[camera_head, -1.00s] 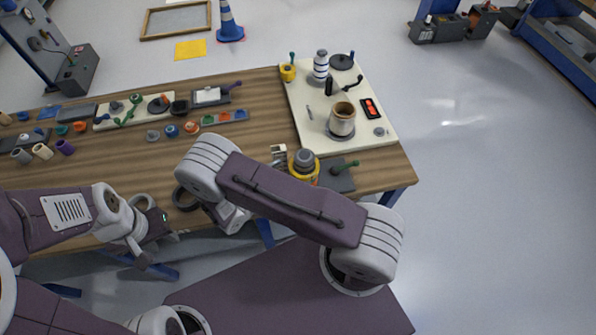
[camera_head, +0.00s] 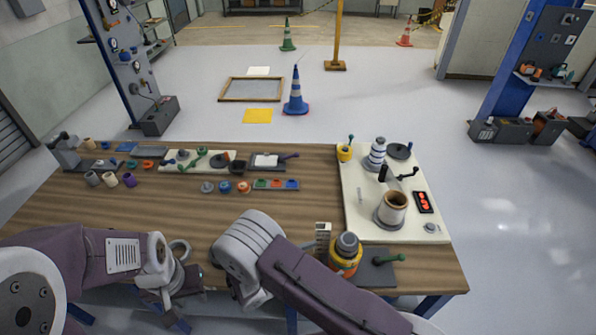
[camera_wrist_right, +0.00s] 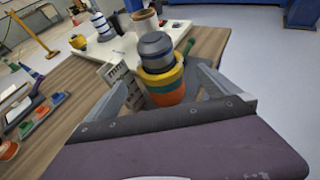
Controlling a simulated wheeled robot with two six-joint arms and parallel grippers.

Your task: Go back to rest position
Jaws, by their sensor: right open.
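My left gripper (camera_head: 170,285) is at the table's front edge, left of centre; its fingers are too unclear to read. My right arm reaches in over the front edge, and its gripper is mostly hidden behind the arm in the head view. In the right wrist view my right gripper (camera_wrist_right: 178,98) is open, its two fingers apart. A stacked container with a grey cap and yellow, green and orange bands (camera_wrist_right: 160,68) stands ahead between the fingers. It also shows at the table's front right in the head view (camera_head: 345,258). I cannot tell whether the fingers touch it.
The wooden table (camera_head: 300,200) carries a cream board (camera_head: 360,215) with a brown-rimmed pot (camera_head: 393,207) and a striped bottle (camera_head: 376,154). Small coloured rollers and trays line its left and back. A dark plate with a green-knobbed lever (camera_head: 385,262) lies beside the container.

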